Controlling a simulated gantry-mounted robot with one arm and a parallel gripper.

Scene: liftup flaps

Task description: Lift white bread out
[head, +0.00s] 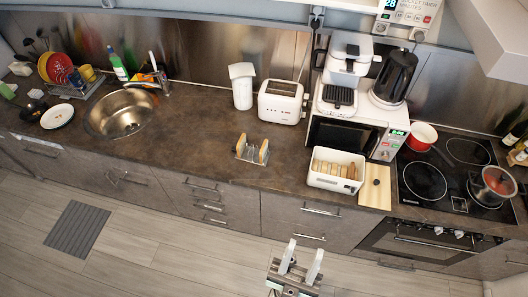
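My gripper (303,250) is at the bottom of the head view, above the floor in front of the counter. Its two pale fingers are apart with nothing between them. A white bread bin (334,184) stands open on the counter, beyond my gripper and a little to the right. Several bread slices (334,170) stand in a row inside it; their lower parts are hidden. A small rack (250,154) to the left of the bin holds light brown slices, one near each end. I cannot tell which slices are white bread.
A white toaster (282,102) stands behind the rack. Counter left of the rack is clear.

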